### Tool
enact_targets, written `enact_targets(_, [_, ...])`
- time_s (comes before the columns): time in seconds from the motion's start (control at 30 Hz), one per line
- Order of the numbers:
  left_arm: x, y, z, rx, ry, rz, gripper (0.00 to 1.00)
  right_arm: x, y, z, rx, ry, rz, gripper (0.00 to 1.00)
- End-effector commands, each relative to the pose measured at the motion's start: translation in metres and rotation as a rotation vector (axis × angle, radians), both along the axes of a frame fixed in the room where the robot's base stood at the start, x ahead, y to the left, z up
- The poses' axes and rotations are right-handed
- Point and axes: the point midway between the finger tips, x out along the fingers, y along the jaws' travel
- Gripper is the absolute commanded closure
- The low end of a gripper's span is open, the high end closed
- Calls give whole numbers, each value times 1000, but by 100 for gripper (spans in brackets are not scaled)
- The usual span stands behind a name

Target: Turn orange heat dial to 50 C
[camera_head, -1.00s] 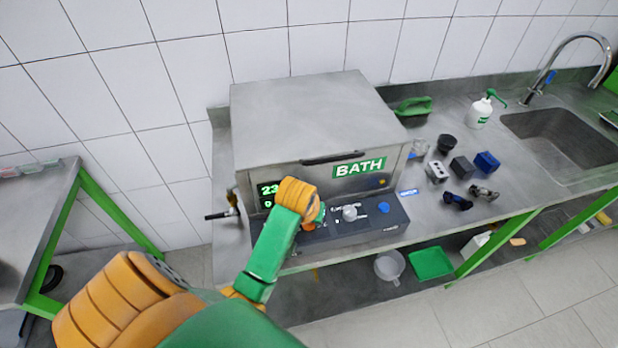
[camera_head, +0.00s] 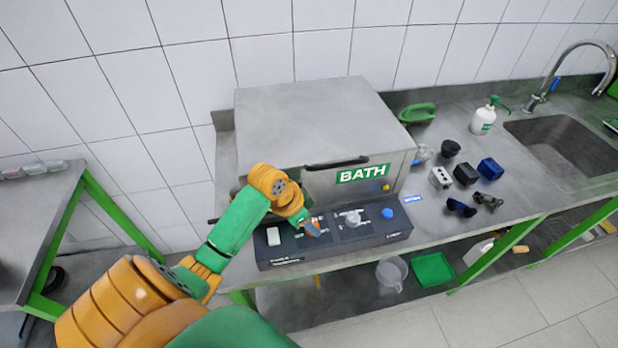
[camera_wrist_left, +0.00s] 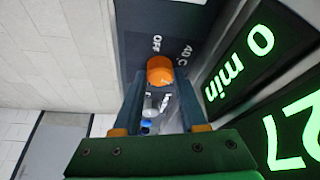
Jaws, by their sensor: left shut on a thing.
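The orange heat dial (camera_wrist_left: 160,70) is on the dark control panel of the bath, with the printed marks OFF and 40 C beside it in the left wrist view. My left gripper (camera_wrist_left: 160,82) is shut on the dial, one finger on each side. In the head view my left gripper (camera_head: 309,226) reaches down to the panel from the left and hides most of the dial. The dial's pointer cannot be made out. Green digits (camera_wrist_left: 298,135) on the display show 27, cut by the picture edge, and "0 min" (camera_wrist_left: 240,60). My right gripper is not in view.
The steel bath box (camera_head: 310,125) stands behind the panel (camera_head: 330,250). A grey knob (camera_head: 352,218) and a blue knob (camera_head: 387,213) sit right of the gripper, a white switch (camera_head: 273,236) left.

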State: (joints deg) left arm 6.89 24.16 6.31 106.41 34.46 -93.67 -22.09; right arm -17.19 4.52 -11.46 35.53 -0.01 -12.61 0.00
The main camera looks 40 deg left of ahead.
Motion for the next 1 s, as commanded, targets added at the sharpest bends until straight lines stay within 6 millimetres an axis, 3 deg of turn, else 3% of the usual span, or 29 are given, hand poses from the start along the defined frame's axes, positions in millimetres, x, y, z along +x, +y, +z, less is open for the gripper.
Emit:
enact_targets(0.8, [1,0,1,-2,-4,-102,100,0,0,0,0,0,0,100])
enact_targets(0.83, [1,0,1,-2,-4,-102,51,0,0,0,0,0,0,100])
enact_targets(0.9, [1,0,0,-1,-4,-102,32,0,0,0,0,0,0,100])
enact_targets(1.0, [1,0,0,-1,-3,-101,29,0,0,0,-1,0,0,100])
